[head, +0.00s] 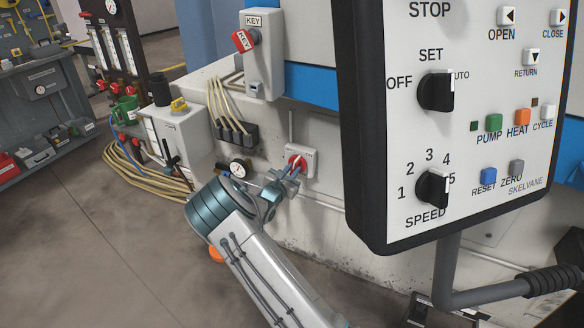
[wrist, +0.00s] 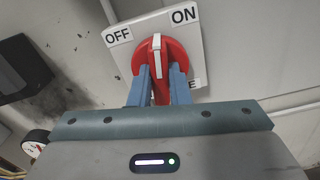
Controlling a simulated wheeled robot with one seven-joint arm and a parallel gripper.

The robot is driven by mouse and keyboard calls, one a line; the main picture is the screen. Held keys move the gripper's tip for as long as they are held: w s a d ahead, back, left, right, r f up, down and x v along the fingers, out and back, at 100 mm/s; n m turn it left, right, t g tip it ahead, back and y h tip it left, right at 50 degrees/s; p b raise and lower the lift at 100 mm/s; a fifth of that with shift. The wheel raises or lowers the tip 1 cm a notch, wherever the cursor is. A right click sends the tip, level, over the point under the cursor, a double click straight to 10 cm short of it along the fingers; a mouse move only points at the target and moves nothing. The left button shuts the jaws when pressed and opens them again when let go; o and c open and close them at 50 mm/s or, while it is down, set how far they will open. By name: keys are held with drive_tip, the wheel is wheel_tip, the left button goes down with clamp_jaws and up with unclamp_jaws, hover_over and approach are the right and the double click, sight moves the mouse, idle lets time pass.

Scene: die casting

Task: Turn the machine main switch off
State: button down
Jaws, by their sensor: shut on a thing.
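The main switch is a red rotary knob on a white plate on the low pale wall. In the wrist view the red knob (wrist: 174,56) carries a white pointer bar (wrist: 157,54), which points up between the OFF and ON labels. The plate (wrist: 202,50) appears tilted there, and its lower label is partly hidden by a finger. My gripper (wrist: 159,82) has its two blue fingers closed on either side of the red handle of the knob. In the head view the red knob (head: 296,162) is partly hidden by my gripper (head: 290,171).
A large control panel (head: 464,65) hangs close on the right in the head view. A key switch box (head: 263,70) is on the wall above. A gauge (head: 240,168), a valve box (head: 180,137) and coiled hoses (head: 140,174) are to the left. The floor (head: 80,230) at left is clear.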

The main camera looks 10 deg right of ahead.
drive_tip(key=n+p, duration=0.3)
drive_tip(key=n, duration=0.3)
drive_tip(key=shift+r, duration=0.15)
drive_tip(key=shift+n+p, duration=1.05)
drive_tip(key=shift+n, duration=1.45)
drive_tip(key=c, duration=1.4)
unclamp_jaws()
drive_tip(key=shift+a, duration=0.1)
drive_tip(key=shift+o, duration=0.2)
drive_tip(key=v, duration=1.3)
drive_tip(key=shift+s+a+p, duration=0.25)
drive_tip(key=shift+s+p, duration=0.05)
drive_tip(key=shift+p, duration=0.05)
